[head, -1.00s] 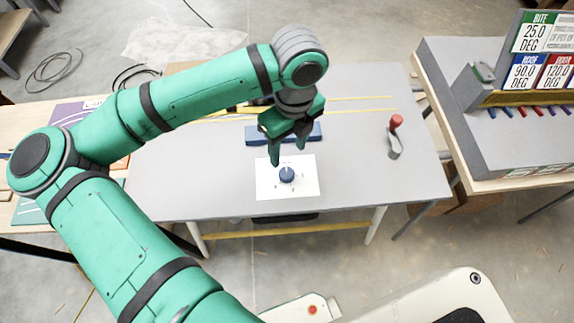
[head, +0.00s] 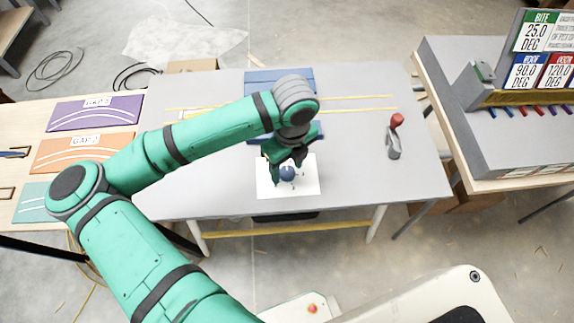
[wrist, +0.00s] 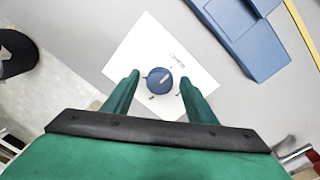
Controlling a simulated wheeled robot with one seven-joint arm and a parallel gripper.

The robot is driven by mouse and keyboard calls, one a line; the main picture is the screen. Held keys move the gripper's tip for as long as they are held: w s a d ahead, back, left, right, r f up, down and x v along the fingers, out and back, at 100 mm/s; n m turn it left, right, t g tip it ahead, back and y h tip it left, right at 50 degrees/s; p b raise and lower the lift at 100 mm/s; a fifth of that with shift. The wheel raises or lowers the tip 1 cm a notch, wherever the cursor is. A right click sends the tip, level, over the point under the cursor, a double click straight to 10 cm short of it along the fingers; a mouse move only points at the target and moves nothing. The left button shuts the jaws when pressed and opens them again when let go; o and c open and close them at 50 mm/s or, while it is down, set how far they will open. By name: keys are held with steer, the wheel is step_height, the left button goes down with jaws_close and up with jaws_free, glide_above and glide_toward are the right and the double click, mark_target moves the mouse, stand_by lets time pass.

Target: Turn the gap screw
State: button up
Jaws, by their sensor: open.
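The gap screw is a round dark blue knob (head: 287,173) with a light pointer line, on a white card (head: 306,187) with small marks on the grey table. In the wrist view the knob (wrist: 159,80) sits between and beyond my two green fingers, its pointer toward the upper right. My gripper (head: 287,174) is open above the knob, fingers apart on either side of it. I see no contact between fingers and knob in the wrist view. In the head view the arm and fingers partly cover the card and knob.
A blue block (head: 280,80) lies behind the card, partly hidden by my arm. A red-knobbed lever (head: 395,135) stands on the table's right. A grey console with signs (head: 540,65) stands at far right. Coloured gap panels (head: 95,112) lie at left. The table's front right is clear.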

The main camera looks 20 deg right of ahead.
steer(key=c, duration=1.1)
steer(key=shift+o, duration=0.2)
